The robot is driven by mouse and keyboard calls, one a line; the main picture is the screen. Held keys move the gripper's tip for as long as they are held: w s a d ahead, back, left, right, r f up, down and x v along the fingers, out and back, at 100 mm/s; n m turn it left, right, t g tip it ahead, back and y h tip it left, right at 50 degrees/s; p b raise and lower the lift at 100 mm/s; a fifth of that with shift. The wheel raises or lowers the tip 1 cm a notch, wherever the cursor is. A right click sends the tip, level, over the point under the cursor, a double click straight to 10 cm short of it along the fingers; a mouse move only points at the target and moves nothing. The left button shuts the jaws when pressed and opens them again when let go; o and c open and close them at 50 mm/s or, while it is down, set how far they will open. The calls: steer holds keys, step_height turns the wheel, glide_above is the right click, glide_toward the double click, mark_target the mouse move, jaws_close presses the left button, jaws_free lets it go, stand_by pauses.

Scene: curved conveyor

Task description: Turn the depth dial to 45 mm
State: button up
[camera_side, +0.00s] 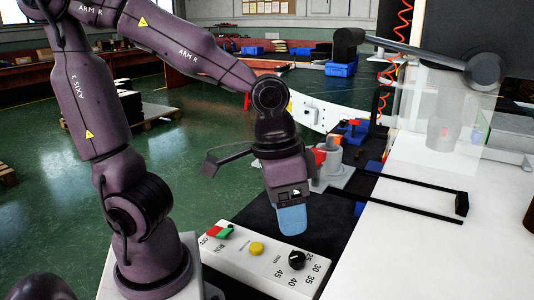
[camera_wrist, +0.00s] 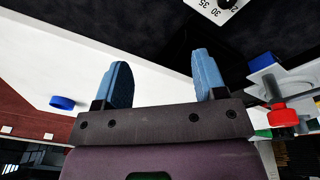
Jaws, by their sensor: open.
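The depth dial (camera_side: 297,258) is a round black knob on a white control panel (camera_side: 232,258) at the bottom of the side view. In the wrist view, part of the dial (camera_wrist: 227,3) and the numbers 30 and 35 show at the top edge. My gripper (camera_side: 292,228) hangs above the panel, apart from the dial, its blue fingers pointing down. In the wrist view my gripper (camera_wrist: 160,62) has its two fingers spread with nothing between them.
The panel also has a yellow button (camera_side: 257,248) and a red and green switch (camera_side: 218,231). A grey fixture with a red part (camera_side: 319,157) stands just behind my gripper. A white table (camera_side: 420,235) lies to the right, with a clear guard (camera_side: 450,105) above it.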

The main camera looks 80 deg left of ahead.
steer(key=s+a+r+t+y, duration=0.1)
steer(key=s+a+r+t, duration=0.1)
steer(key=a+r+t, duration=0.2)
steer(key=shift+r+n, duration=0.4)
steer(key=shift+r, duration=1.2)
steer(key=shift+a, duration=0.15)
